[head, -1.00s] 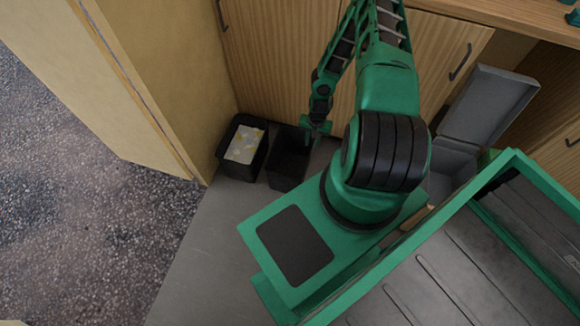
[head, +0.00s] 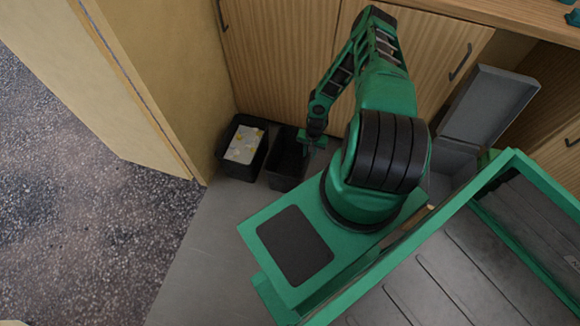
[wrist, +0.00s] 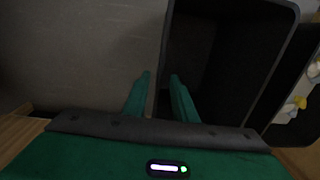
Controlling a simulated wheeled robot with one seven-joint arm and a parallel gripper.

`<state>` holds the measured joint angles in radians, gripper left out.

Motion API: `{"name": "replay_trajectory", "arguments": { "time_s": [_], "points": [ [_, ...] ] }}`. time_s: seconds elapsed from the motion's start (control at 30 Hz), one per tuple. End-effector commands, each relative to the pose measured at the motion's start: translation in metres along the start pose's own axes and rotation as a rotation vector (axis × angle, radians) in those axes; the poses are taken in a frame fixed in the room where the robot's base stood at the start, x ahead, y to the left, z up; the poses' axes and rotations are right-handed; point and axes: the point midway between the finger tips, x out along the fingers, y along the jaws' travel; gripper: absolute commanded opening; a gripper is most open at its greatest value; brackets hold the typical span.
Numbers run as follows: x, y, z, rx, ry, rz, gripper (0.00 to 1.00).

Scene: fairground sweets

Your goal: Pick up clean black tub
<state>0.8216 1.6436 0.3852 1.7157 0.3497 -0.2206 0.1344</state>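The clean black tub (head: 287,172) stands on the grey floor by the wooden cabinet and looks empty inside. My gripper (head: 305,149) is at its right rim in the head view. In the wrist view the tub (wrist: 225,50) fills the upper right. My gripper (wrist: 158,92) shows two green fingers apart, with the tub's side wall between them. One finger is outside the tub and the other is on its inner side. I see no firm grip on the wall.
A second black tub (head: 239,171) with pale, yellow-spotted litter (head: 244,145) stands close on the left. Cabinet doors (head: 280,60) are right behind. A grey lidded bin (head: 487,105) stands to the right. Grey floor (head: 200,240) in front is clear.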

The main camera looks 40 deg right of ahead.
Motion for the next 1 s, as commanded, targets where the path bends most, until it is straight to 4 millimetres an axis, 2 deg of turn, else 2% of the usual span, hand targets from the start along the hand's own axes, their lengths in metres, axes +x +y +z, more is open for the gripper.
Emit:
{"name": "replay_trajectory", "arguments": {
  "time_s": [0.13, 0.4, 0.47, 0.5, 0.53, 1.0],
  "points": [
    [0.0117, 0.0, 0.0006, 0.0, 0.0, 0.001, 0.25],
    [0.0133, -0.0002, 0.0, -0.001, 0.001, 0.001, 0.25],
    [0.0132, -0.0002, 0.0, 0.0, 0.001, 0.001, 0.13],
    [0.0132, -0.0002, 0.0, 0.0, 0.001, 0.001, 0.04],
    [0.0132, -0.0002, 0.0, 0.0, 0.001, 0.0, 0.0],
    [0.0131, -0.0001, 0.0001, 0.0, 0.0, 0.001, 0.0]
  ]
}}
